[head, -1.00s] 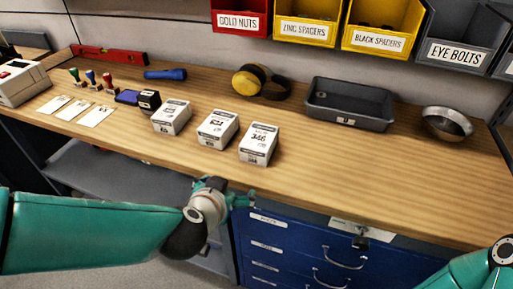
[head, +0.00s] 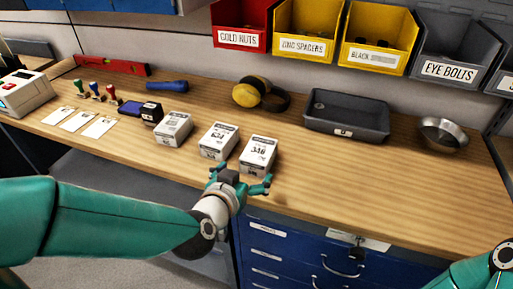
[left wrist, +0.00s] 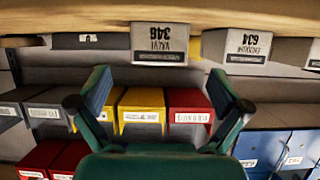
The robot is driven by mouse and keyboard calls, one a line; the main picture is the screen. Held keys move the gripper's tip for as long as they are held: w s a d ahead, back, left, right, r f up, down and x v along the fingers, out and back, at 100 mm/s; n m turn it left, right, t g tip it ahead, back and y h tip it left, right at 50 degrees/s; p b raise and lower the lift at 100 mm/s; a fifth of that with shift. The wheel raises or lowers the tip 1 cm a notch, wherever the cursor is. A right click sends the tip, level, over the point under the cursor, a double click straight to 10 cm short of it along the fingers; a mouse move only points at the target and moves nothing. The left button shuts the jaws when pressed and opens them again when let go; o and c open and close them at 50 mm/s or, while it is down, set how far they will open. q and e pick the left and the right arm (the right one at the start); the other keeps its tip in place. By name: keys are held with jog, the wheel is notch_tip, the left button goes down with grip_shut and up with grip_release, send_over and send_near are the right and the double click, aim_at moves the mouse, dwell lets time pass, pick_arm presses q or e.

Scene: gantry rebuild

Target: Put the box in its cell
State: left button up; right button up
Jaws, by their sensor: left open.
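Three white boxes with printed labels stand in a row on the bench: a left box (head: 174,129), a middle box (head: 219,141) and a right box marked 346 (head: 258,156). My left gripper (head: 240,181) is open and empty at the bench's front edge, just in front of the right box. In the left wrist view the 346 box (left wrist: 160,42) shows upside down beyond the spread fingers, and a box marked 634 (left wrist: 237,47) is to its right. My right gripper is out of view; only part of that arm shows.
Blue labelled units (left wrist: 275,148) show in the left wrist view. Red, yellow and grey bins (head: 372,38) hang above the bench. A grey tray (head: 347,116), metal bowl (head: 443,134) and yellow earmuffs (head: 250,92) stand behind. The bench right of the boxes is clear.

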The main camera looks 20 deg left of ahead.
aim_at(252, 166)
pick_arm(q)
jog(key=x, duration=0.3)
jog(key=shift+w+f, duration=0.1)
jog(key=shift+w, duration=0.05)
jog(key=shift+p+x, duration=0.7)
jog(key=shift+x, duration=2.45)
jog(key=shift+c, duration=0.3)
jog(key=c, duration=1.2)
jog(key=shift+c, duration=0.3)
